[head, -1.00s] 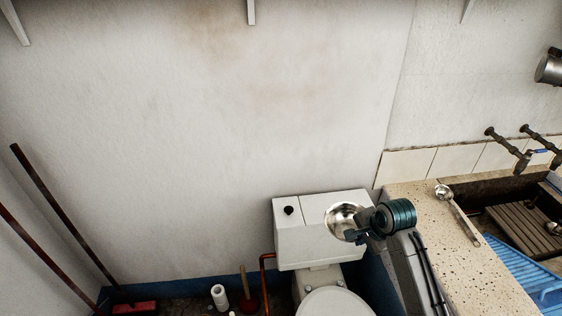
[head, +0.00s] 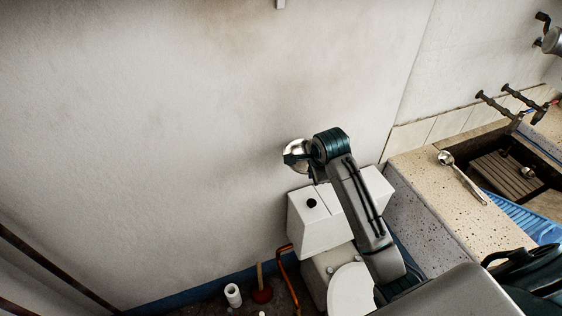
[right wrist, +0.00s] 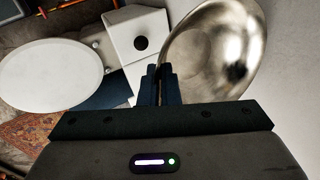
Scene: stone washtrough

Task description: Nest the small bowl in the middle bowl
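A shiny metal bowl (head: 294,147) is in the air above the toilet cistern, in front of the white wall. It is tilted in the right wrist view (right wrist: 213,50), where it fills the upper right. It is the only bowl in view, so I cannot compare its size with another. My right gripper (head: 301,160) is at its edge and partly covers it in the head view. In the right wrist view the two fingers (right wrist: 161,84) are close together on the bowl's rim. My left gripper is not in view.
The cistern (head: 313,222) stands below, with the toilet lid (head: 352,290) in front. A speckled stone counter (head: 425,180) with a ladle (head: 462,178) lies to the right. Beyond it are a trough with a wooden rack (head: 505,175), a blue drainer (head: 520,213) and wall taps (head: 493,103).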

